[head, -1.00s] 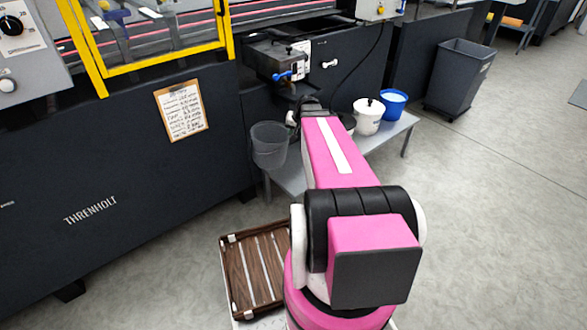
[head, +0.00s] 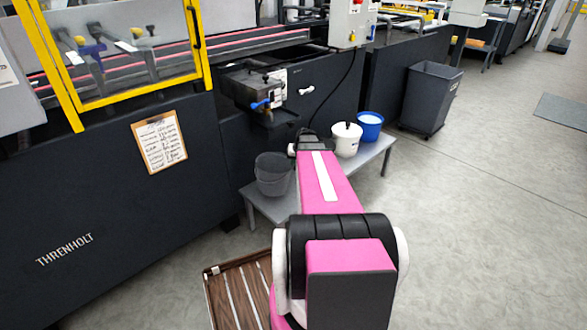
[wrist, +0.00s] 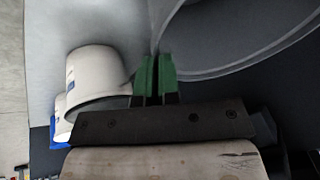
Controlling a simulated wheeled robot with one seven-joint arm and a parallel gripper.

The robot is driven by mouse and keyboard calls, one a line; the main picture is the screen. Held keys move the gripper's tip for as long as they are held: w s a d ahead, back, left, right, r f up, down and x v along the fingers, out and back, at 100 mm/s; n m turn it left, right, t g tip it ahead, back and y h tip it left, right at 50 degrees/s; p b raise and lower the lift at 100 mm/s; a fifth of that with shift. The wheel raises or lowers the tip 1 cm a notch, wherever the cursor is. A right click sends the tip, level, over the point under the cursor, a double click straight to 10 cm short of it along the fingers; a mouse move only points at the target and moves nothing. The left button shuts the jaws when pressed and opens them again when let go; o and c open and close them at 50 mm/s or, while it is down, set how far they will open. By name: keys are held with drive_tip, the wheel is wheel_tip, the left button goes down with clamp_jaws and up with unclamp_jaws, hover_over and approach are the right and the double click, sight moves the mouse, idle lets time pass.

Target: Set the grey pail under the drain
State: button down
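The grey pail (head: 273,176) hangs upright over the left end of a low grey bench in the head view. Whether its base touches the bench I cannot tell. My gripper (head: 306,142) is at the pail's right side, partly hidden behind my arm. In the wrist view the green fingertips (wrist: 155,76) are close together on the rim of the pail (wrist: 250,28), which fills the upper right. The drain, a dark box with a blue-handled tap (head: 262,103), is on the machine's side, above and behind the pail. Its outlet is too small to make out.
The low bench (head: 372,162) also holds a white pot (head: 346,140) and a blue bucket (head: 370,126), right of my gripper. A dark bin (head: 430,98) stands beyond. A brown slatted tray (head: 235,290) is at the lower left. The floor at right is clear.

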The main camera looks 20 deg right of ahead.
drive_tip(key=shift+f, duration=2.15)
drive_tip(key=c, duration=1.3)
unclamp_jaws()
drive_tip(key=v, duration=1.2)
drive_tip(key=s+a+n+g, duration=0.1)
drive_tip(key=s+a, duration=0.4)
drive_tip(key=a, duration=0.4)
drive_tip(key=s+a+f+n+g+h, duration=0.1)
drive_tip(key=s+a+g, duration=0.1)
drive_tip(key=s+a, duration=0.3)
drive_tip(key=s+a+f+n+g, duration=0.1)
drive_tip(key=s+a, duration=0.4)
drive_tip(key=a, duration=0.8)
drive_tip(key=shift+s+a+n+g+h, duration=0.15)
drive_tip(key=shift+s+n+g+h, duration=0.1)
drive_tip(key=shift+n+g+h, duration=0.15)
